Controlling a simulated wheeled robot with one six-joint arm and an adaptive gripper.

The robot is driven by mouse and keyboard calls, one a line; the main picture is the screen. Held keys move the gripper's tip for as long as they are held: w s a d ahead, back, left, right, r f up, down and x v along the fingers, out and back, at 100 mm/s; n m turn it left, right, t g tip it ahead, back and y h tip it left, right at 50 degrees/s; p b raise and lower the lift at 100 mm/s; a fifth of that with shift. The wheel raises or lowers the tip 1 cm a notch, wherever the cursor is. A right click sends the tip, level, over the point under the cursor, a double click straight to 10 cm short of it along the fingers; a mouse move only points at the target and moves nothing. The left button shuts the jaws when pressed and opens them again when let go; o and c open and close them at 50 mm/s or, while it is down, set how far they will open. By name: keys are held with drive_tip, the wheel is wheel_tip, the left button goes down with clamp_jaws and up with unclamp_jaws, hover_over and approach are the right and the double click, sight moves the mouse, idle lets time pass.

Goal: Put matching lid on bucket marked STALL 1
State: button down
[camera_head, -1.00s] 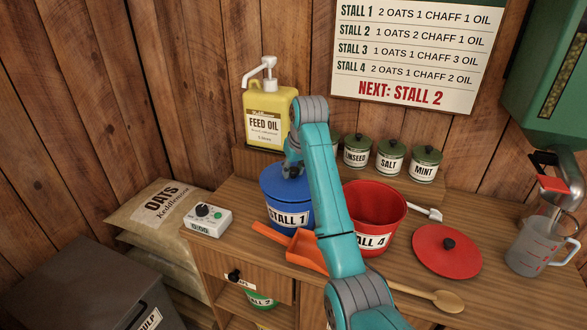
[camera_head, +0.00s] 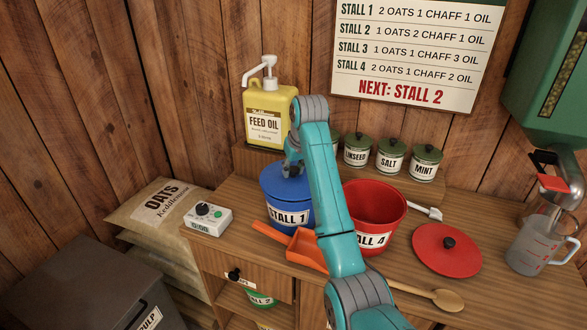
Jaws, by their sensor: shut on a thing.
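The blue bucket marked STALL 1 (camera_head: 289,216) stands upright on the wooden bench. A blue lid (camera_head: 272,180) sits on top of it and looks level with the rim; the arm hides part of its right side. My gripper (camera_head: 292,170) is over the lid's middle, pointing down and shut on its knob, which is mostly hidden by the fingers. I cannot tell whether the lid is fully seated all round.
A red bucket marked with a 4 (camera_head: 377,205) stands just right, open, partly behind my arm. An orange scoop (camera_head: 290,243) lies in front. The red lid (camera_head: 446,250), a wooden spoon (camera_head: 440,298) and a measuring jug (camera_head: 533,246) are to the right. The feed oil jug (camera_head: 268,115) stands behind.

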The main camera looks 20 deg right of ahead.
drive_tip(key=shift+f, duration=0.6)
drive_tip(key=c, duration=1.1)
unclamp_jaws()
drive_tip(key=shift+r, duration=0.15)
